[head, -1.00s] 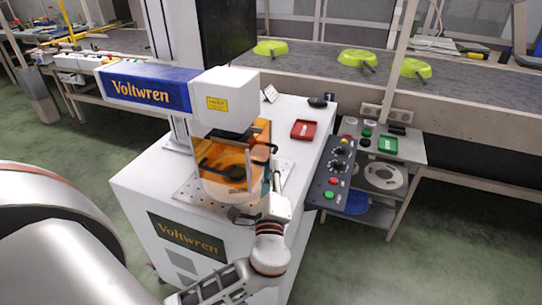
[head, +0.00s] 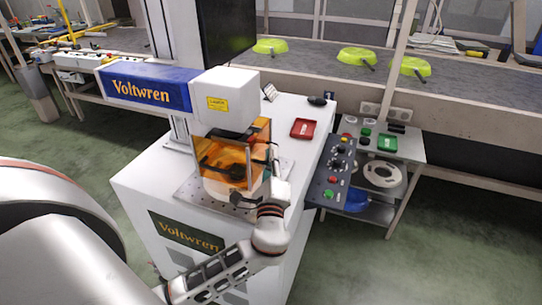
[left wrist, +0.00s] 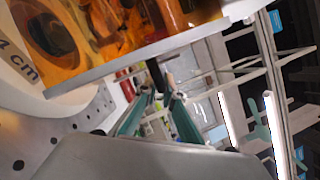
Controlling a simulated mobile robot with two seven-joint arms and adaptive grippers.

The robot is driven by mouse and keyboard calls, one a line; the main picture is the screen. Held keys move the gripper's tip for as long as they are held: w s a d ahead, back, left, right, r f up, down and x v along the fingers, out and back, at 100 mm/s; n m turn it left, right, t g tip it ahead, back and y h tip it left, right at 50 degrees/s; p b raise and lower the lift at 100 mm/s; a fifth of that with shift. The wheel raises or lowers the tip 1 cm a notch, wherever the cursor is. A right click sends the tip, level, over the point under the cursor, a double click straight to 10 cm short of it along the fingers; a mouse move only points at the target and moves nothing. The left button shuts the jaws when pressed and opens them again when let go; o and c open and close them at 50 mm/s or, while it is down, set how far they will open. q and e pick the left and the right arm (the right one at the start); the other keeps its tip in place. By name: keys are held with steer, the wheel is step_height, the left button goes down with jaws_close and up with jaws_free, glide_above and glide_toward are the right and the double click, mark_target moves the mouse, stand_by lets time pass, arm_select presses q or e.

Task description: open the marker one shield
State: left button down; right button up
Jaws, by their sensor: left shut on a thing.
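The marker one shield (head: 250,150) is a clear orange guard under the white marking head (head: 225,98) of the Voltwren machine. In the left wrist view the shield (left wrist: 110,35) crosses the top, with a pale strip along its lower edge. My left gripper (head: 268,158) is at the shield's right front side, its arm reaching up from below. In the left wrist view its teal fingers (left wrist: 163,98) are close together just below that edge. It is shut on part of the shield; the exact grip point is hard to see. My right gripper is not in view.
A control panel (head: 330,175) with knobs and buttons is on the machine's right side. A red tray (head: 303,128) lies on the machine top. A side table with a green tray (head: 387,143) stands to the right. Green pans (head: 357,55) sit on the conveyor (head: 320,65) behind.

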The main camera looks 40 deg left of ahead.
arm_select(q)
step_height(320, 180, up, 8)
steer(key=p, duration=0.4)
steer(key=shift+f+p, duration=0.1)
steer(key=shift+p, duration=0.2)
step_height(320, 180, up, 4)
steer(key=p, duration=0.3)
steer(key=shift+r, duration=0.2)
steer(key=c, duration=2.4)
jaws_free()
steer(key=shift+c, duration=0.2)
steer(key=shift+f, duration=0.1)
